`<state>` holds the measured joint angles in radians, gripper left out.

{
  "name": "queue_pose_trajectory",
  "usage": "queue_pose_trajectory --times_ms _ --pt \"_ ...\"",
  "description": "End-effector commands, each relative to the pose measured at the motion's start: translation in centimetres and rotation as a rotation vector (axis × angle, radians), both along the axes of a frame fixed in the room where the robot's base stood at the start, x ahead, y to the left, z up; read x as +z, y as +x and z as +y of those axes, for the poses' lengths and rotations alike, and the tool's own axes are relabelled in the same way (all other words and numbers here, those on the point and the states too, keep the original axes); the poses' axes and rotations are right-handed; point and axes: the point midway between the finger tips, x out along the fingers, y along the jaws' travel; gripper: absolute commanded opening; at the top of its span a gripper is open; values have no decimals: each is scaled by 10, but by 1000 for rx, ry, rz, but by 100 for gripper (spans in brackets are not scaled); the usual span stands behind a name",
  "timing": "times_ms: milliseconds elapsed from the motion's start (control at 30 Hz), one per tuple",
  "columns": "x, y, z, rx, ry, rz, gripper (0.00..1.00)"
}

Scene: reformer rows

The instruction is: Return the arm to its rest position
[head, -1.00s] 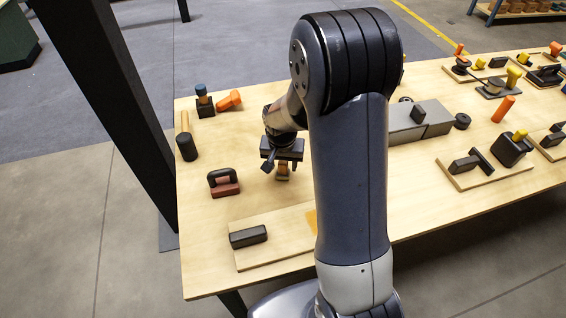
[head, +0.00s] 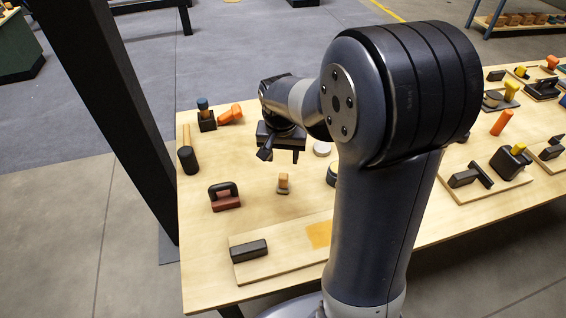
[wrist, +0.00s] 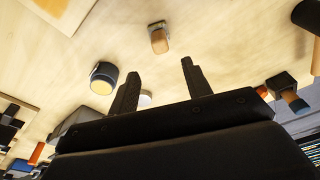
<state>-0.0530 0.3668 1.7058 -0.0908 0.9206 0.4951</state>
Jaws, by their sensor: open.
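My gripper (head: 280,155) is open and empty above the wooden table (head: 225,165). Its two dark fingers stand apart in the wrist view (wrist: 158,82), with nothing between them. My arm reaches up from the bottom of the head view and bends down over the table. A small wooden-topped block (head: 283,183) stands on the table below the gripper, apart from it; it also shows in the wrist view (wrist: 159,40).
A black-handled red-brown tool (head: 224,197), a mallet (head: 187,158) and a blue-topped block (head: 205,115) stand at left. A board with a dark bar (head: 248,251) lies in front. My arm hides the table's middle. A dark post (head: 105,100) rises at left.

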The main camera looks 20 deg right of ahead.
Motion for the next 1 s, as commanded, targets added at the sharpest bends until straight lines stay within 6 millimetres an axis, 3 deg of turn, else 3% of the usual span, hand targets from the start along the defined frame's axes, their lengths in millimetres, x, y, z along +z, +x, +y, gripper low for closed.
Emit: queue_pose_trajectory --times_ms 200,567,1000 --pt "8 -1 1 0 0 0 47" --pt "2 -1 0 0 0 2 47" --pt "-74 10 -5 -1 1 6 47"
